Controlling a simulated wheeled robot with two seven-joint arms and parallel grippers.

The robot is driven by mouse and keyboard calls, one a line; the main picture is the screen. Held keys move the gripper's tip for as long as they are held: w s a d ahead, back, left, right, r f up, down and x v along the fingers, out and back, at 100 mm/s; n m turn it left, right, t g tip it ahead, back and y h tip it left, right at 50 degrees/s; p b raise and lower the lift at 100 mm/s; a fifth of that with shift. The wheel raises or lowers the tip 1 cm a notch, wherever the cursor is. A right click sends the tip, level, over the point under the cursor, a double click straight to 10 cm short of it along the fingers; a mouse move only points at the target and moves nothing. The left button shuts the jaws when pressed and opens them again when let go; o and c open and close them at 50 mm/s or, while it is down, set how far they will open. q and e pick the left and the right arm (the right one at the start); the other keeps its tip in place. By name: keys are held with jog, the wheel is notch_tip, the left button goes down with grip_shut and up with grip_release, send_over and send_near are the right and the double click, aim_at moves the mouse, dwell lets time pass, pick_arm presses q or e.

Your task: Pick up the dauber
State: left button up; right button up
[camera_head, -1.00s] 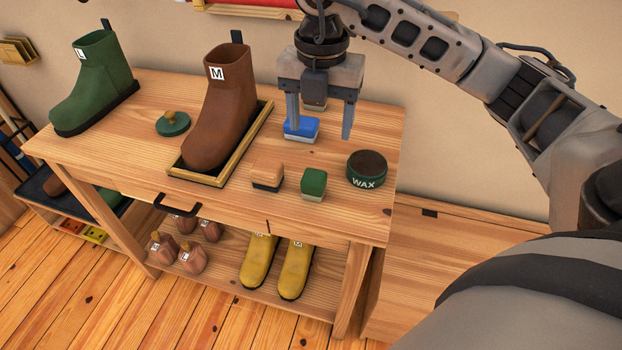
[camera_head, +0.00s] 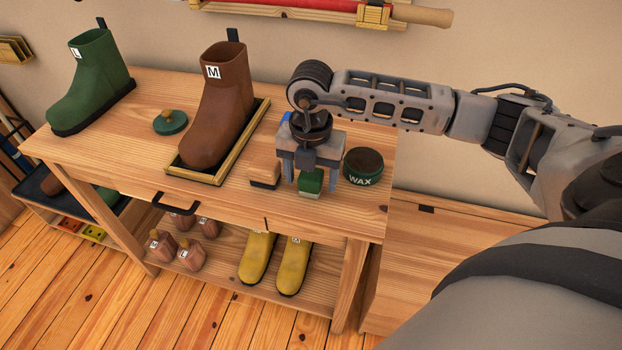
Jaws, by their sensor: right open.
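I cannot tell for sure which thing is the dauber. Several small block brushes stand on the wooden bench. A green-topped one (camera_head: 311,182) is at the front right, and a tan-topped one (camera_head: 264,173) with a dark lower part is just left of it. A blue one (camera_head: 285,118) is mostly hidden behind my right gripper (camera_head: 308,180). That gripper is open and points down, with its fingers to either side of the green block; I cannot tell whether they touch it. A round green piece with a wooden knob (camera_head: 170,122) lies left of the brown boot. My left gripper is out of view.
The wax tin (camera_head: 363,165) stands close right of the gripper. A brown boot (camera_head: 215,110) marked M stands in a wooden tray (camera_head: 228,171). A green boot (camera_head: 92,85) marked L is at the far left. Yellow boots (camera_head: 275,262) are on the lower shelf.

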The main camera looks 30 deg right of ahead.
jog(key=c, duration=1.1)
jog(key=shift+r, duration=0.15)
jog(key=shift+r, duration=0.6)
jog(key=shift+s+a+r+b, duration=0.25)
jog(key=shift+s+a+r, duration=0.15)
jog(key=shift+a+r, duration=1.7)
jog(key=shift+s+a+r+b, duration=0.2)
jog(key=shift+s+a+r, duration=0.25)
jog(key=shift+a+r, duration=1.7)
jog(key=shift+s+a+r+b, duration=0.35)
jog(key=shift+a+r, duration=1.15)
jog(key=shift+a, duration=1.15)
